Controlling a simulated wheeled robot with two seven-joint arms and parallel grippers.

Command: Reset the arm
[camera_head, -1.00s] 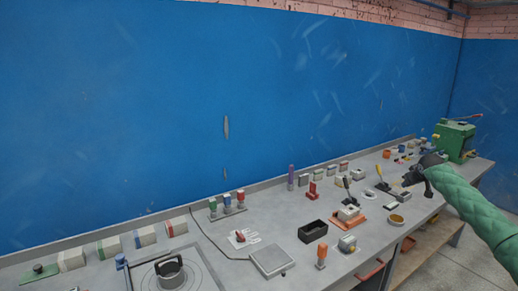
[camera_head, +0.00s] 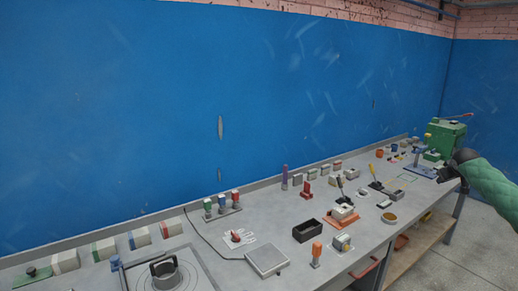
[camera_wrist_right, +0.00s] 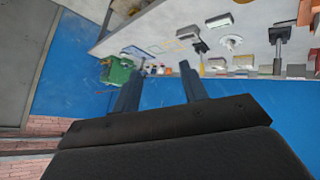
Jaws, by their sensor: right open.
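My right arm comes in from the right in the head view, in a green quilted sleeve. Its dark right gripper (camera_head: 445,174) hangs above the far right end of the grey workbench (camera_head: 290,228). In the right wrist view the two fingers of the right gripper (camera_wrist_right: 160,68) stand apart with nothing between them. That view is tilted, with the bench across the top and the blue wall below. My left gripper is not in view.
A green machine (camera_head: 452,135) stands at the bench's far right end, close to my right gripper. Several small items cover the bench, among them a black tray (camera_head: 308,230), a grey scale-like plate (camera_head: 267,260) and a lever block (camera_head: 343,214). The blue wall (camera_head: 250,100) runs behind.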

